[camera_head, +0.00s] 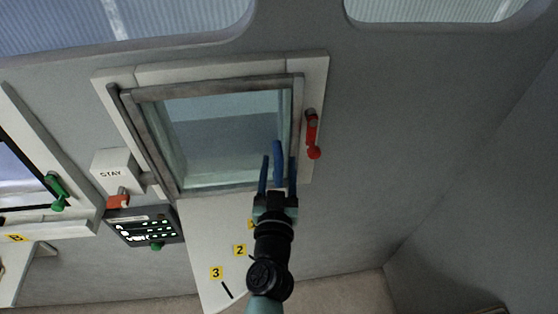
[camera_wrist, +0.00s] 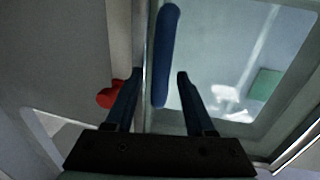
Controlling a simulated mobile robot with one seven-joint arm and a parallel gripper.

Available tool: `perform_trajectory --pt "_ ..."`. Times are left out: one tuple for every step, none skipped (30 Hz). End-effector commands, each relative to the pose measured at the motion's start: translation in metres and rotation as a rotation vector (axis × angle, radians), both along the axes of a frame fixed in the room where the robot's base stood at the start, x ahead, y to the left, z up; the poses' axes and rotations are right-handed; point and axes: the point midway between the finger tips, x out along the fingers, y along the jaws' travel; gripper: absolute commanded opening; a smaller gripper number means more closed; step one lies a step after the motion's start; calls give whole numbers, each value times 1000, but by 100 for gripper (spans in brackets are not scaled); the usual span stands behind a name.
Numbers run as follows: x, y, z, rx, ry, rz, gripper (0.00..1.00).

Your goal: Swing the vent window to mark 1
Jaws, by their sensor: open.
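The vent window (camera_head: 222,130) is a glass pane in a grey metal frame, set in a pale surround in the wall. It looks close to its surround; I cannot tell its exact angle. A blue upright handle (camera_head: 278,150) stands at its lower right; it also shows in the wrist view (camera_wrist: 166,50). My gripper (camera_head: 279,160) is open, with one finger on each side of the handle and gaps visible in the wrist view (camera_wrist: 159,76). Yellow labels 2 (camera_head: 239,250) and 3 (camera_head: 216,272) lie on the pale board below. Label 1 is not readable; a yellow patch (camera_head: 250,224) is mostly hidden by my gripper.
A red latch handle (camera_head: 313,135) is on the surround, right of the window. A STAY box (camera_head: 112,165) with an orange-red piece is at left, above a dark lit panel (camera_head: 143,230). Another window with a green handle (camera_head: 56,192) is far left. The wall at right is bare.

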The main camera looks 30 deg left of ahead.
Motion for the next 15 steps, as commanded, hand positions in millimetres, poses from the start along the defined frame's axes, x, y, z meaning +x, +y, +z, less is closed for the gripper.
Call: perform_trajectory --pt "2 0 0 0 1 0 55" --pt "2 1 0 0 1 0 55" --pt "3 1 0 0 1 0 55" --pt "3 1 0 0 1 0 55" --pt "3 1 0 0 1 0 55" --pt "3 1 0 0 1 -1 55" --pt "3 1 -1 0 1 -1 55" --pt "3 1 -1 0 1 -1 55" --pt "3 1 -1 0 1 -1 55" --pt "3 1 -1 0 1 -1 55" --pt "3 1 -1 0 1 -1 51" --pt "3 1 -1 0 1 -1 44" --pt "3 1 -1 0 1 -1 38" --pt "3 1 -1 0 1 -1 33" --pt "3 1 -1 0 1 -1 26"
